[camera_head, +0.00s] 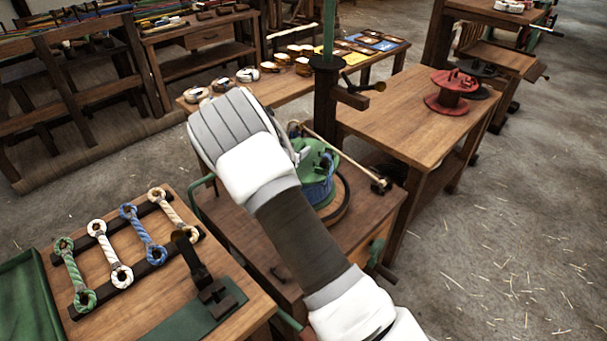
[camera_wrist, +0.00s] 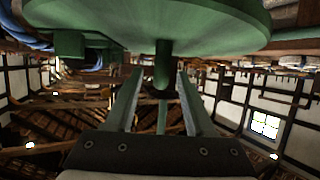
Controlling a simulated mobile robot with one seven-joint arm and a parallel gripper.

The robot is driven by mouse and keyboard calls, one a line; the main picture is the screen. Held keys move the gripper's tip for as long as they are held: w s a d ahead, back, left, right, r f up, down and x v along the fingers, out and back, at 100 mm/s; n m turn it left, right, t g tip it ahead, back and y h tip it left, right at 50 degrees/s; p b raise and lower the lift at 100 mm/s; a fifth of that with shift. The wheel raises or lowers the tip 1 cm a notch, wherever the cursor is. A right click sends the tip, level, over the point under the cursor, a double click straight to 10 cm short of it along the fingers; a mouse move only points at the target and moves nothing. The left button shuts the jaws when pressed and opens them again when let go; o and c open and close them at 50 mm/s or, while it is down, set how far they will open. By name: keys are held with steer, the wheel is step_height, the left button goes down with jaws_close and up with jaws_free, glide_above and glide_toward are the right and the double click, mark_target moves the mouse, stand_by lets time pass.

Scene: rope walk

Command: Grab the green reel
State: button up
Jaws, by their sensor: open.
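The green reel (camera_head: 318,158) sits on a wooden stand at the centre of the head view, with blue rope wound around it. My arm covers its left side there. In the wrist view the reel's green disc (camera_wrist: 165,22) fills the top, with a short green post (camera_wrist: 162,62) sticking out from its face. My gripper (camera_wrist: 159,78) is open, with one finger on each side of the post. I cannot tell whether either finger touches it.
A red reel (camera_head: 447,103) and a dark reel (camera_head: 486,71) stand on the right table (camera_head: 392,104). A post (camera_head: 326,95) rises behind the green reel. Several rope pieces with looped ends lie on a rack on the left table (camera_head: 150,318). Floor at the right is clear.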

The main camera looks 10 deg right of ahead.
steer(key=shift+x, duration=0.9)
jaws_close()
stand_by(0.7)
steer(key=shift+w+r, duration=0.1)
steer(key=shift+r, duration=0.15)
